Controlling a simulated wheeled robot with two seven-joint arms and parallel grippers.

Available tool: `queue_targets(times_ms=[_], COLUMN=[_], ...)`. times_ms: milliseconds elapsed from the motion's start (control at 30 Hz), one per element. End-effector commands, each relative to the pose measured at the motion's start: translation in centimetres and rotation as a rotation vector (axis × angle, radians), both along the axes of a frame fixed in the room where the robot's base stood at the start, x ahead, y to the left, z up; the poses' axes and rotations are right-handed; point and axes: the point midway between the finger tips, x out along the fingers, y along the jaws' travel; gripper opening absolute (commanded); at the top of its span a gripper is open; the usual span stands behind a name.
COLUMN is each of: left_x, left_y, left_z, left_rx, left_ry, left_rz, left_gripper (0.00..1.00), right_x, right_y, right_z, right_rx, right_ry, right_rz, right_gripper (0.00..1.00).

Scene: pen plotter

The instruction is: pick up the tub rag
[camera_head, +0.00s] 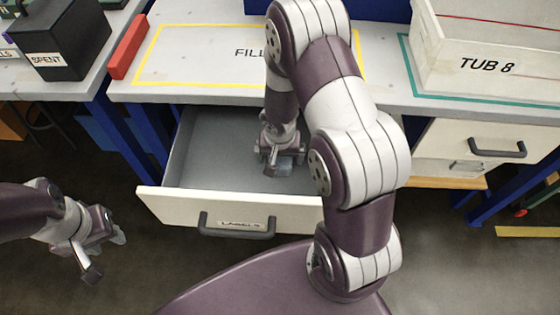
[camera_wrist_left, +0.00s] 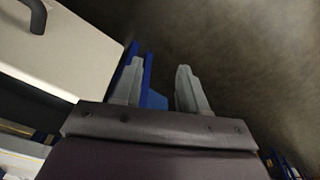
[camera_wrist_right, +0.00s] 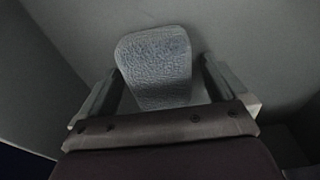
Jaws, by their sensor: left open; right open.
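The rag (camera_wrist_right: 157,66), a pale grey-blue textured cloth, lies on the drawer floor in the right wrist view. In the head view a small bluish patch of it (camera_head: 283,164) shows by my right gripper (camera_head: 277,168). The right gripper is open inside the drawer; in the right wrist view its fingers (camera_wrist_right: 160,95) stand on either side of the rag's near part. I cannot tell whether they touch it. My left gripper (camera_head: 103,252) is open and empty left of the drawer, over the floor; its fingers also show in the left wrist view (camera_wrist_left: 160,88).
The open drawer (camera_head: 165,201) is labelled LABELS and its walls surround my right gripper. The bench (camera_head: 190,93) is above it. A white tub marked TUB 8 (camera_head: 445,68) stands at the right. A black SPENT box (camera_head: 62,45) and red block (camera_head: 128,47) are at the left.

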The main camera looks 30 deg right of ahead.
Motion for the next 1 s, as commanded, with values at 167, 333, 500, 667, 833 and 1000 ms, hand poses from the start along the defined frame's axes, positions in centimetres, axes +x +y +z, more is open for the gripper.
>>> queue_targets(times_ms=[167, 333, 500, 667, 833, 1000], left_x=[0.01, 0.02, 0.01, 0.01, 0.01, 0.01], left_y=[0.0, 0.0, 0.0, 0.0, 0.0, 0.0], left_z=[0.15, 0.02, -0.26, -0.23, -0.23, -0.17], left_rx=[0.0, 0.0, 0.0, 0.0, 0.0, 0.0], left_ry=[-0.001, -0.001, 0.0, 0.0, -0.001, 0.0], left_rz=[0.0, 0.0, 0.0, 0.0, 0.0, 0.0], left_gripper=[0.42, 0.42, 0.42, 0.42, 0.42, 0.42], right_x=[0.01, 0.01, 0.01, 0.0, 0.01, 0.0], right_y=[0.0, -0.01, 0.0, 0.0, 0.01, 0.0], right_z=[0.16, 0.06, -0.18, -0.15, -0.15, -0.09], right_rx=[0.0, -0.001, 0.0, 0.0, 0.0, 0.0], right_ry=[0.0, -0.001, -0.001, 0.0, -0.001, 0.0], right_rz=[0.0, 0.0, -0.001, -0.001, -0.001, 0.0], right_gripper=[0.99, 0.99, 0.99, 0.66, 0.44, 0.44])
